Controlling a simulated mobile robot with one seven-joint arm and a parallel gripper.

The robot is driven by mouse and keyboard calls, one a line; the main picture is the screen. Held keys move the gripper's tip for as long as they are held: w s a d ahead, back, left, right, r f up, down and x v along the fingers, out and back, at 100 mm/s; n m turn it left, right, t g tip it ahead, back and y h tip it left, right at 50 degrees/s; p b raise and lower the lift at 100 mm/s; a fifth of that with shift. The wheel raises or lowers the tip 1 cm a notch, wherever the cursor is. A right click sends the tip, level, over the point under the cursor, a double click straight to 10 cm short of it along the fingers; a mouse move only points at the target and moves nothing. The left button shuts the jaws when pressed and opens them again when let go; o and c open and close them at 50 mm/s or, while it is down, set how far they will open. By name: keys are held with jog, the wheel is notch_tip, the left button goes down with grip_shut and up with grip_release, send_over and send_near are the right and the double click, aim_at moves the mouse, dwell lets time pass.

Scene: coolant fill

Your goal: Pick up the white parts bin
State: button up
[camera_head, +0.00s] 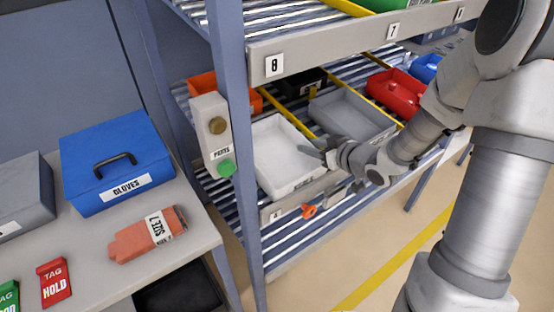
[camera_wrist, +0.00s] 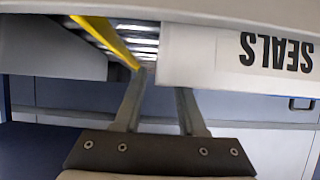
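The white parts bin (camera_head: 277,168) sits on the middle roller shelf, at the left end of its row. In the wrist view its pale wall (camera_wrist: 200,60) fills the upper right, with a "SEALS" label upside down. My gripper (camera_head: 312,150) is at the bin's right side, near its rim. In the wrist view its two fingers (camera_wrist: 162,85) are apart. The left finger shows beside the bin's edge, and the right finger's tip ends at the bin wall and looks partly hidden by it. I cannot tell whether either finger touches the bin.
A grey bin (camera_head: 352,116) sits to the right, past a yellow divider (camera_head: 288,112), with a red bin (camera_head: 396,93) beyond. An orange bin (camera_head: 203,82) is behind. The upper shelf rail (camera_head: 330,52) overhangs, and a blue post (camera_head: 236,130) stands at left.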

aim_at(301, 141)
jog(key=x, duration=0.5)
jog(key=shift+w+r+b, duration=0.2)
jog(key=shift+b, duration=0.15)
jog(key=shift+c, duration=0.3)
grip_shut()
dwell(0.7)
